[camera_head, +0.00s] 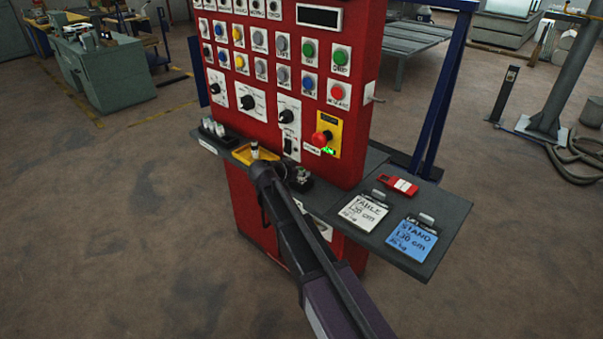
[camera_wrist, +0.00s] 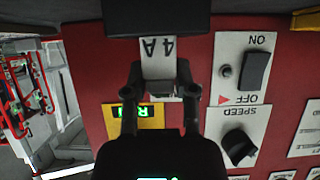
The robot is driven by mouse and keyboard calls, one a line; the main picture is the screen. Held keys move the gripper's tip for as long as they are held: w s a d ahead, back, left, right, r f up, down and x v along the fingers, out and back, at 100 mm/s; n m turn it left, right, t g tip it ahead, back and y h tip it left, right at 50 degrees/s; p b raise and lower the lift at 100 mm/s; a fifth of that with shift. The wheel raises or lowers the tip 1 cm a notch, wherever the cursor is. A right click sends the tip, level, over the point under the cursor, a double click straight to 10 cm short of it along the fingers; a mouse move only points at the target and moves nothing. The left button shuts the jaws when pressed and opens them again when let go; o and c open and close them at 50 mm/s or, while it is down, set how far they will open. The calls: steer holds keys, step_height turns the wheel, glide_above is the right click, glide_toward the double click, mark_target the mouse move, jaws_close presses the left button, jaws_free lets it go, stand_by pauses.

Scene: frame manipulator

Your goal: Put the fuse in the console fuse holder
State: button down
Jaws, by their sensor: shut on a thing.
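My gripper (camera_wrist: 158,75) is shut on the fuse (camera_wrist: 158,62), a pale piece marked "4A" that shows upside down between the two dark fingers in the wrist view. A dark block (camera_wrist: 155,18) lies right at the fuse's far end; it may be the fuse holder, and I cannot tell whether the two touch. The red console (camera_head: 350,60) stands behind. In the head view a small dark fitting with a metallic top (camera_head: 302,176), probably the holder, is on the console shelf just right of my arm. My fingers and the held fuse are not clear there.
A yellow tray (camera_head: 240,155) with a pale piece in it lies left of my arm. Several white cylinders (camera_head: 212,127) stand at the shelf's left end. White (camera_head: 363,211) and blue (camera_head: 411,240) clipboards and a red device (camera_head: 398,185) lie on the right. The panel's switch (camera_wrist: 254,70) and speed knob (camera_wrist: 239,147) protrude nearby.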

steer(key=shift+f, duration=0.2)
steer(key=shift+c, duration=2.1)
jaws_free()
steer(key=shift+r, duration=0.15)
steer(key=shift+r, duration=0.15)
steer(key=p+v, duration=0.5)
steer(key=v, duration=0.7)
steer(key=shift+p, duration=0.4)
